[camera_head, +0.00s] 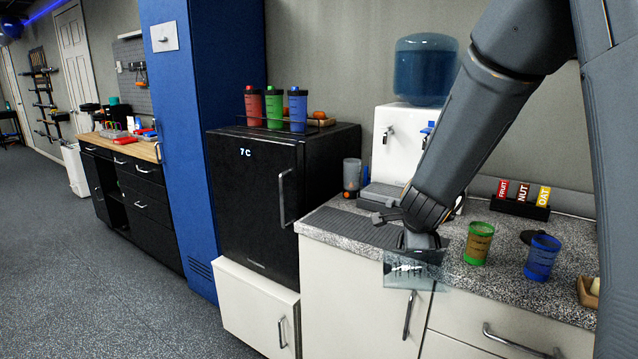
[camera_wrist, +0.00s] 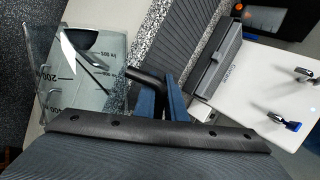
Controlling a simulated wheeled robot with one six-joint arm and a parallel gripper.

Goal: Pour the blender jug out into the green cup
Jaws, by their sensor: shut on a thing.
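The blender jug (camera_head: 413,274) is clear, with printed measure marks. It hangs in front of the counter's front edge, below my gripper (camera_head: 420,240). In the wrist view the jug (camera_wrist: 85,75) fills the left side, and my gripper (camera_wrist: 160,100) is shut on its dark handle (camera_wrist: 146,76). The jug looks tilted in the wrist view; I cannot make out its contents. The green cup (camera_head: 478,244) stands upright on the counter to the right of the jug, apart from it. Its wall looks yellowish green.
A blue cup (camera_head: 541,258) stands right of the green one. A dark round lid (camera_head: 530,237) lies behind them. The water dispenser (camera_head: 385,152), snack bar rack (camera_head: 521,208) and ribbed mat (camera_head: 355,228) are on the counter (camera_head: 565,290). A black fridge (camera_head: 250,195) stands left.

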